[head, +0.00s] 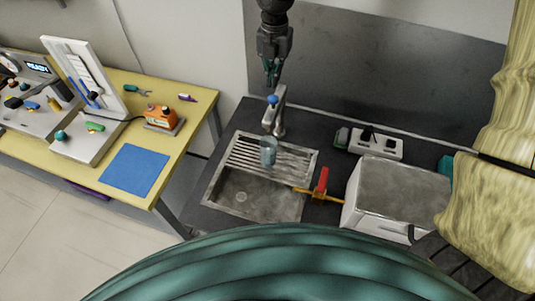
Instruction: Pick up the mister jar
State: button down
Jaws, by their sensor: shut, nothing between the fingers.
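A small translucent blue jar (268,151), which looks like the mister jar, stands on the ribbed drainboard of the sink (238,192), just below the faucet in the picture. My gripper (271,80) hangs at the top centre, pointing down, above the faucet in the picture. Its fingers are shut and hold nothing. It is apart from the jar. How high it is over the counter is hard to tell from this view.
The metal faucet (279,118) with a blue top stands between gripper and jar in the picture. A red-handled yellow tool (320,186) lies right of the sink, beside a white box (398,195). A yellow workbench (175,150) with devices is at left.

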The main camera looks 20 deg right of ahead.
aim_at(268, 153)
jog(key=k, duration=1.5)
